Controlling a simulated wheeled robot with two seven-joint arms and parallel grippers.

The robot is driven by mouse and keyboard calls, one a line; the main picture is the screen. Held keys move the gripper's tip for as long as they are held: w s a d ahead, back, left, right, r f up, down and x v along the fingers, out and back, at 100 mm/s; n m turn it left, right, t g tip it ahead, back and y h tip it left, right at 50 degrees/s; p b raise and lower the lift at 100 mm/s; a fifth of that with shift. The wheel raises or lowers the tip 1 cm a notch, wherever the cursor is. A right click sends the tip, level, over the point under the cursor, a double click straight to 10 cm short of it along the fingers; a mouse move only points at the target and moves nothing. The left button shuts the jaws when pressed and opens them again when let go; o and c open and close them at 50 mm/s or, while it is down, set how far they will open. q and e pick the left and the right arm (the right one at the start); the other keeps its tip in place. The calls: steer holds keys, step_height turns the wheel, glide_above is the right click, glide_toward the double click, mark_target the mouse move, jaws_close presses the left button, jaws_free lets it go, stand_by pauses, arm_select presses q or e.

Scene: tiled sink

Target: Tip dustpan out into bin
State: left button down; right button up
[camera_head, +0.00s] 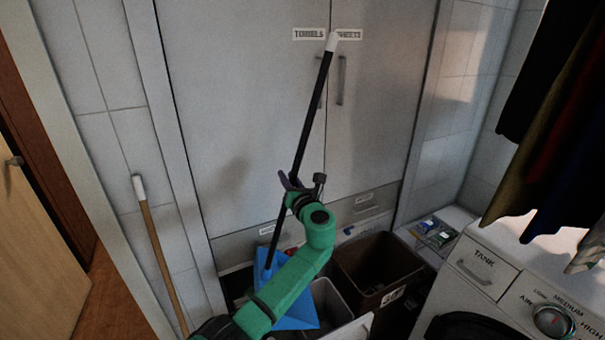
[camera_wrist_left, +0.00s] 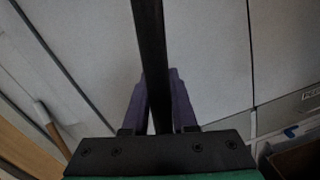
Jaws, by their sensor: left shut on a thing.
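The dustpan has a blue pan (camera_head: 299,314) and a long black handle (camera_head: 313,115) with a white tip. The handle leans slightly right at its top and also shows in the left wrist view (camera_wrist_left: 150,50). My left gripper (camera_head: 293,186) is shut on the handle, with its fingers on both sides of it. The pan hangs low, partly hidden behind my green arm. A brown bin (camera_head: 408,268) with a label stands right of the pan. A grey bin (camera_head: 340,309) is closer, beside the pan. I cannot see what the pan holds. My right gripper is out of view.
Tall grey cupboard doors (camera_head: 240,110) stand close behind the handle. A wooden-handled stick (camera_head: 160,250) leans at the left. A white washing machine (camera_head: 490,275) is at the right, below hanging dark clothes (camera_head: 560,120). Small packets (camera_head: 435,233) lie on a ledge behind it.

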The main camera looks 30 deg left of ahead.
arm_select(q)
steer(key=s+a+n, duration=0.2)
steer(key=s+a, duration=0.4)
steer(key=a, duration=0.1)
steer(key=shift+a+r, duration=0.15)
steer(key=shift+r, duration=0.2)
